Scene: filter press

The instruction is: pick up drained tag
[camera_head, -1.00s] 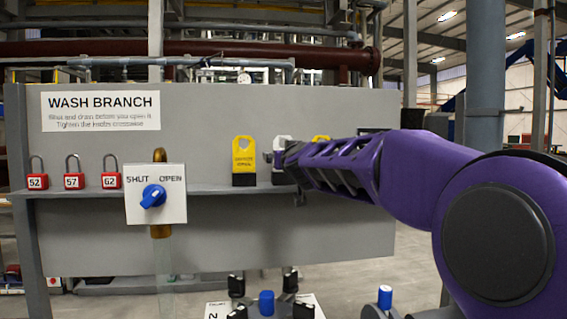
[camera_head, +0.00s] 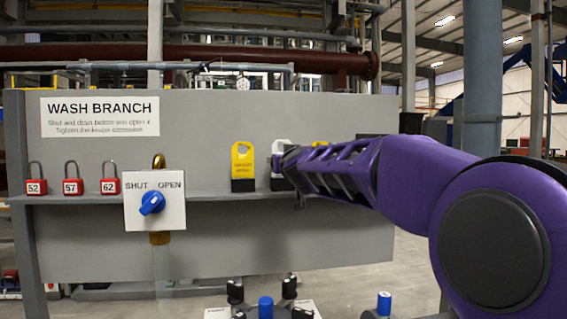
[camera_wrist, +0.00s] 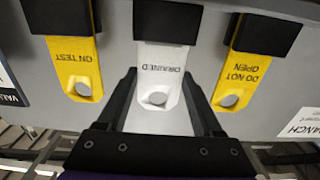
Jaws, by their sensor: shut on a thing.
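The white drained tag (camera_wrist: 165,65) hangs upside down in the middle of the wrist view, its end in a black holder (camera_wrist: 167,20). The black fingers of my gripper (camera_wrist: 160,84) stand on either side of it and are shut on its edges. In the head view the top of the white tag (camera_head: 281,145) shows above the shelf. My gripper (camera_head: 284,160) covers much of it there.
A yellow "do not open" tag (camera_wrist: 245,62) and a yellow "on test" tag (camera_wrist: 76,65) flank the white one closely. Red padlocks (camera_head: 72,186) and a blue-knobbed valve (camera_head: 153,202) are left along the grey board (camera_head: 330,235).

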